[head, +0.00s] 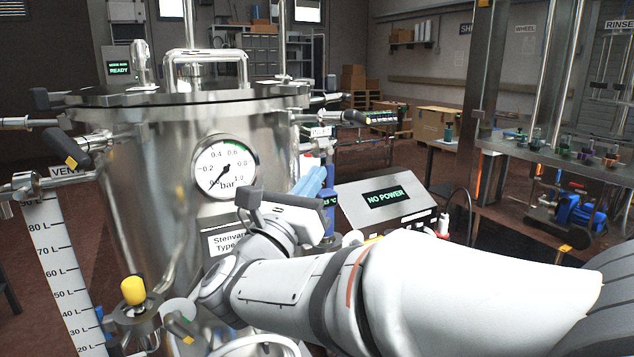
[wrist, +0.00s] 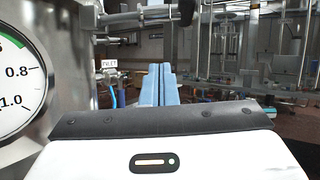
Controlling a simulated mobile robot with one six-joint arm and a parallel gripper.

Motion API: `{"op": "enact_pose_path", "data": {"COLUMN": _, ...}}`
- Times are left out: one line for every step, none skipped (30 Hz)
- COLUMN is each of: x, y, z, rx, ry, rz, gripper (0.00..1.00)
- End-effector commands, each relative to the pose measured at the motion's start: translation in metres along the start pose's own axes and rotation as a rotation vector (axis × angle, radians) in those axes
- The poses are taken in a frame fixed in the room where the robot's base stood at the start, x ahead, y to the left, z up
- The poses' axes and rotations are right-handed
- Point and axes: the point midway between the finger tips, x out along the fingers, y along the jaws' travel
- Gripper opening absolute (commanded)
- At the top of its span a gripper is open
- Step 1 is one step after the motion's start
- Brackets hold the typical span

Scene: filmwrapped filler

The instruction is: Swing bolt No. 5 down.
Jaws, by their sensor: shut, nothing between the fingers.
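A steel vessel (head: 165,150) with a flat lid (head: 200,95) stands at the left of the head view. Metal rods with dark ends stick out around its rim, one at the left (head: 15,122) and one at the right (head: 330,98). I cannot read a number on any, so I cannot tell which is bolt No. 5. My gripper (head: 318,178) is in front of the vessel's right side, below the rim, apart from the rods. Its light blue fingers are together and empty, also in the wrist view (wrist: 158,85). A rod with a black end (wrist: 187,12) shows above them.
A pressure gauge (head: 225,167) is on the vessel wall, close to my gripper. A black-handled fitting (head: 355,117) sticks out right near the INLET label. A NO POWER panel (head: 386,200) stands right of my gripper. A yellow-capped fitting (head: 133,290) is at the lower left.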

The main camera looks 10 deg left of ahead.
Motion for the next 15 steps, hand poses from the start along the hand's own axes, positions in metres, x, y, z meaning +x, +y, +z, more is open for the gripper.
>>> {"op": "enact_pose_path", "data": {"x": 0.015, "y": -0.002, "z": 0.004, "rx": -0.002, "ry": 0.001, "rz": -0.005, "gripper": 0.0}}
{"op": "enact_pose_path", "data": {"x": 0.021, "y": -0.002, "z": 0.004, "rx": -0.001, "ry": 0.001, "rz": -0.005, "gripper": 0.0}}
{"op": "enact_pose_path", "data": {"x": 0.03, "y": -0.002, "z": 0.004, "rx": -0.003, "ry": 0.001, "rz": -0.004, "gripper": 0.0}}
{"op": "enact_pose_path", "data": {"x": 0.036, "y": -0.001, "z": 0.003, "rx": -0.003, "ry": 0.001, "rz": -0.004, "gripper": 0.0}}
{"op": "enact_pose_path", "data": {"x": 0.042, "y": -0.001, "z": 0.003, "rx": -0.003, "ry": 0.001, "rz": -0.004, "gripper": 0.0}}
{"op": "enact_pose_path", "data": {"x": 0.049, "y": -0.001, "z": 0.003, "rx": -0.002, "ry": 0.001, "rz": -0.003, "gripper": 0.0}}
{"op": "enact_pose_path", "data": {"x": 0.052, "y": -0.001, "z": 0.01, "rx": 0.001, "ry": 0.0, "rz": -0.002, "gripper": 0.0}}
{"op": "enact_pose_path", "data": {"x": 0.055, "y": -0.001, "z": 0.014, "rx": 0.001, "ry": 0.0, "rz": -0.002, "gripper": 0.0}}
{"op": "enact_pose_path", "data": {"x": 0.059, "y": -0.001, "z": 0.018, "rx": 0.0, "ry": 0.0, "rz": -0.001, "gripper": 0.0}}
{"op": "enact_pose_path", "data": {"x": 0.061, "y": -0.001, "z": 0.02, "rx": 0.0, "ry": 0.0, "rz": -0.001, "gripper": 0.0}}
{"op": "enact_pose_path", "data": {"x": 0.064, "y": -0.001, "z": 0.022, "rx": 0.0, "ry": 0.0, "rz": 0.0, "gripper": 0.0}}
{"op": "enact_pose_path", "data": {"x": 0.066, "y": -0.001, "z": 0.025, "rx": 0.0, "ry": 0.0, "rz": 0.0, "gripper": 0.0}}
{"op": "enact_pose_path", "data": {"x": 0.068, "y": -0.001, "z": 0.026, "rx": 0.0, "ry": 0.0, "rz": 0.0, "gripper": 0.0}}
{"op": "enact_pose_path", "data": {"x": 0.069, "y": -0.001, "z": 0.027, "rx": 0.0, "ry": 0.0, "rz": 0.0, "gripper": 0.0}}
{"op": "enact_pose_path", "data": {"x": 0.07, "y": -0.001, "z": 0.028, "rx": -0.001, "ry": 0.0, "rz": 0.0, "gripper": 0.0}}
